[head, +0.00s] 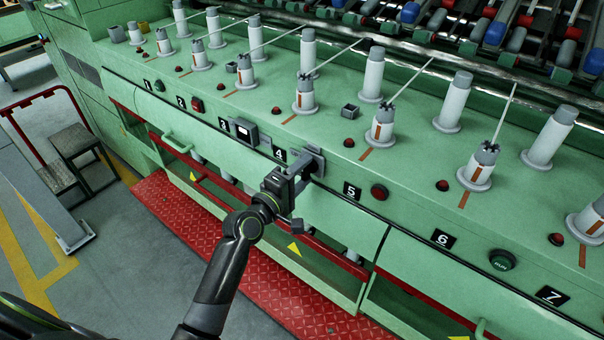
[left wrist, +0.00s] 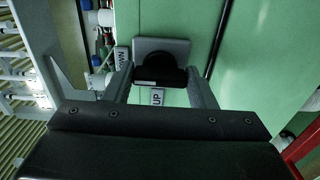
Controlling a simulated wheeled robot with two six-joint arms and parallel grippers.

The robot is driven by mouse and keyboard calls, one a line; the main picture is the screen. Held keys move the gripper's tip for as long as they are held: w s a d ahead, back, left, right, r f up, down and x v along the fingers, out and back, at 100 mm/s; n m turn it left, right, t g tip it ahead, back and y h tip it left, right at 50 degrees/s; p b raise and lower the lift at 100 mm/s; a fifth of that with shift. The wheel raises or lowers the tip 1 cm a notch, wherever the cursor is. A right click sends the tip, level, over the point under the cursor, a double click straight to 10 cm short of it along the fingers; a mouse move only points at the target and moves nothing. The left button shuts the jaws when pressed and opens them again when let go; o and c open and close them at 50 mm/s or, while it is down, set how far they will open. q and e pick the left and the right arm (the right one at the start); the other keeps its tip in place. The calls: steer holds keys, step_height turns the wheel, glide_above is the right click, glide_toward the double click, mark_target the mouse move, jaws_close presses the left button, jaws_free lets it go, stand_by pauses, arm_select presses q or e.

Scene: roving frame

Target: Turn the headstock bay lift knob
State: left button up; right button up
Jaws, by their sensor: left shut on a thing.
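The lift knob (left wrist: 160,67) is black and round, on a grey plate (left wrist: 160,45) on the green machine face. In the left wrist view an UP label (left wrist: 157,97) sits below it and a DOWN label (left wrist: 121,58) to its left. My left gripper (left wrist: 160,80) has one finger on each side of the knob and is shut on it. In the head view my left gripper (head: 302,172) is at the green front panel, right of the number 4 plate (head: 280,154). The knob itself is hidden there behind the gripper. My right gripper is not in view.
The green machine (head: 340,220) carries several bobbins on its top, with red buttons (head: 379,192) and number plates along the front. A red tread step (head: 290,290) runs below. A step stool (head: 72,150) with a red rail stands on the grey floor at left.

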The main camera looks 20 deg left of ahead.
arm_select(q)
steer(key=o, duration=1)
steer(key=shift+b+v, duration=1.3)
steer(key=shift+v, duration=7.4)
